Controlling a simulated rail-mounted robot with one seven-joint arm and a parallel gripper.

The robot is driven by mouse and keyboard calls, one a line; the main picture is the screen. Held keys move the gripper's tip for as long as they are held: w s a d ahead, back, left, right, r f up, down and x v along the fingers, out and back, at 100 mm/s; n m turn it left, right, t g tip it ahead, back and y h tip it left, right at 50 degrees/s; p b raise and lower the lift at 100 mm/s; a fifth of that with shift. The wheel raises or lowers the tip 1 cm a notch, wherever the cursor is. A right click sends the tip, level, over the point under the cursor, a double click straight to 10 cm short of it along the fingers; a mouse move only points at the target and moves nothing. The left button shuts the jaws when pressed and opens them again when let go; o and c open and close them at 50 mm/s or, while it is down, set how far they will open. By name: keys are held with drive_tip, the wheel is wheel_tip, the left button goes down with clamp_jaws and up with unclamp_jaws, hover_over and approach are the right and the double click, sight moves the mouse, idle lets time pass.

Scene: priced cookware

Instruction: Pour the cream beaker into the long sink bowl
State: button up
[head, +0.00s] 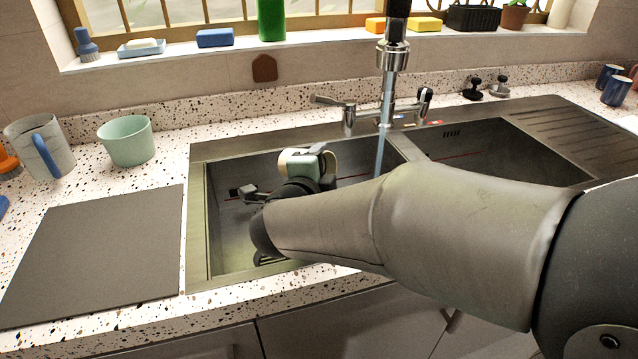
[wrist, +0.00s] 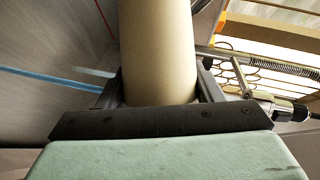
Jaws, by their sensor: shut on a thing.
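The cream beaker (wrist: 158,45) fills the upper middle of the wrist view. My gripper (wrist: 158,98) is shut on it, with a black finger on each side. The tap and water lie sideways in this view, so the beaker looks tipped far over. Its mouth and contents are hidden. In the head view, my gripper (head: 305,165) is over the left sink bowl (head: 225,235), which looks the longer of two.
Water (head: 380,152) runs from the tap (head: 392,55) just right of my gripper. The right sink bowl (head: 490,140) looks empty. A mint bowl (head: 127,142), a jug (head: 40,150) and a grey board (head: 100,250) are on the left counter.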

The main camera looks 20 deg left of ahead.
drive_tip(key=shift+s+d+f+m+t+y+b, duration=0.15)
drive_tip(key=shift+f+m+b, duration=0.3)
drive_tip(key=shift+b, duration=1.15)
drive_tip(key=shift+w+d+f+m+t+y+b, duration=0.1)
drive_tip(key=shift+f+m+t+b, duration=0.25)
drive_tip(key=shift+b, duration=1.2)
drive_tip(key=shift+s+d+f+m+t+y+b, duration=0.15)
drive_tip(key=shift+f+m+b, duration=0.4)
drive_tip(key=shift+b, duration=1.05)
drive_tip(key=b, duration=0.1)
drive_tip(key=m+b, duration=0.1)
drive_tip(key=b, duration=0.1)
drive_tip(key=shift+d+r+t, duration=0.15)
drive_tip(key=shift+d+t, duration=0.1)
drive_tip(key=shift+r+m+b, duration=0.15)
drive_tip(key=shift+m+b, duration=0.1)
drive_tip(key=shift+b, duration=0.35)
drive_tip(key=shift+r, duration=0.15)
idle(2.0)
